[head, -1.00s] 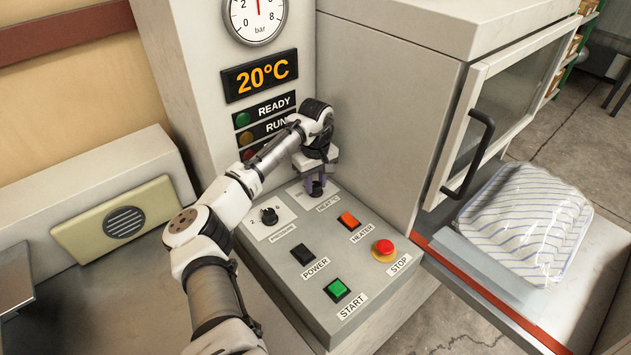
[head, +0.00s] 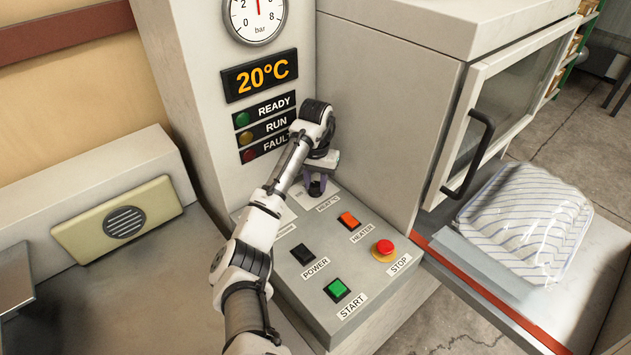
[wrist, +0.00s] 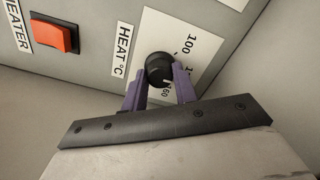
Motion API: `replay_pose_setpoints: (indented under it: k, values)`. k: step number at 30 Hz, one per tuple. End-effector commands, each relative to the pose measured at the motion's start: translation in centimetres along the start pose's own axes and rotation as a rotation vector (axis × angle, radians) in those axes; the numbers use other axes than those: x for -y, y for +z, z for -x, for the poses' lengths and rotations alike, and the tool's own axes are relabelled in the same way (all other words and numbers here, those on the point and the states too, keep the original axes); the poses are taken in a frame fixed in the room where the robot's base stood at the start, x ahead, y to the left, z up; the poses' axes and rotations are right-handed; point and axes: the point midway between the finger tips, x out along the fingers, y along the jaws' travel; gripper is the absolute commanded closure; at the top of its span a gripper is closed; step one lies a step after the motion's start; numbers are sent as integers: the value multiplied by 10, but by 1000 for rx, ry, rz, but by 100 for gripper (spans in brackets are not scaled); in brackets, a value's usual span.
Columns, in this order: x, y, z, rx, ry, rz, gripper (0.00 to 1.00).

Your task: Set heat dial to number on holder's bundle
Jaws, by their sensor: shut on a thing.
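The heat dial (wrist: 159,68) is a round black knob on a white scale plate beside the "HEAT °C" label. My gripper (wrist: 160,86) has its two purple fingers closed around the knob. On the scale, 100 and 60 can be read; another number is partly hidden by a finger. A pale mark shows on the knob's lower side, towards the 60, but its exact setting is unclear. A striped bundle (head: 520,215) in clear wrap lies at the right; no number is readable on it.
The control panel (head: 375,305) has the orange heater switch (head: 349,221), a black power switch (head: 303,254), the green start button (head: 338,290) and the red stop button (head: 384,248). The display (head: 260,76) reads 20°C. A cabinet wall (head: 385,110) stands close behind the gripper.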

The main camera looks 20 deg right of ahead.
Motion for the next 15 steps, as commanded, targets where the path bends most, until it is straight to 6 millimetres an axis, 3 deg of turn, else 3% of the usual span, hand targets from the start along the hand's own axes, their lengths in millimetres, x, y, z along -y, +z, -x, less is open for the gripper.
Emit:
replay_pose_setpoints:
  k: [15]
  values:
    - [0, 0, 0, 1, 1, -489, 94]
